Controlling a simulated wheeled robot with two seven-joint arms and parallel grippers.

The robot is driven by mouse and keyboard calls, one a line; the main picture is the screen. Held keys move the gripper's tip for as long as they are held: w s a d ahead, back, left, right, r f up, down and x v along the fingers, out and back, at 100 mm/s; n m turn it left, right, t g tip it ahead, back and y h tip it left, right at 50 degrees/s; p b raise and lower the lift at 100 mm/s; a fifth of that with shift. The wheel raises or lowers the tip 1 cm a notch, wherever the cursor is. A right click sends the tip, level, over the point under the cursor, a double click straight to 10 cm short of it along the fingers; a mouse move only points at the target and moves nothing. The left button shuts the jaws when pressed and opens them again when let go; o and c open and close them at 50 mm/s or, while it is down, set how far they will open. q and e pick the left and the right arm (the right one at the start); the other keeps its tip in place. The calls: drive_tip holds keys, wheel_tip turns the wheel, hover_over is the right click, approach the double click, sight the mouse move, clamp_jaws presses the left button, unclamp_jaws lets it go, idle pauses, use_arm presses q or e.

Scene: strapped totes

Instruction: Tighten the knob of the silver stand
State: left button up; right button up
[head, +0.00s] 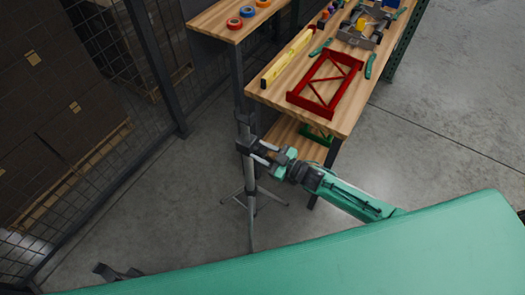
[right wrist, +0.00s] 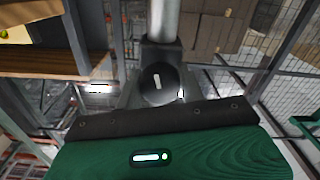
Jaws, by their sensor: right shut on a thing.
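The silver stand (head: 251,215) stands upright on its tripod legs on the concrete floor, left of the workbench. Its dark clamp collar and knob (right wrist: 158,82) show in the right wrist view, with a white mark on the knob's face and the silver tube (right wrist: 164,20) above. My right gripper (head: 257,151) reaches in from the right and is shut on the knob, at the collar of the stand. In the head view the gripper hides most of the knob. A dark part of my left gripper (head: 118,272) shows small at the lower left; its jaws are unclear.
The wooden workbench (head: 285,93) holds a red frame (head: 325,84), a yellow level (head: 288,58) and tools. A second bench with tape rolls (head: 235,23) is behind. A mesh fence (head: 100,190) and brown boxes (head: 45,90) are at left. Floor is clear around the tripod.

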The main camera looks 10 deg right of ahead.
drive_tip(key=shift+m, duration=0.6)
drive_tip(key=shift+f, duration=0.1)
drive_tip(key=o, duration=1)
drive_tip(key=shift+b+v, duration=1.55)
drive_tip(key=shift+v, duration=5.4)
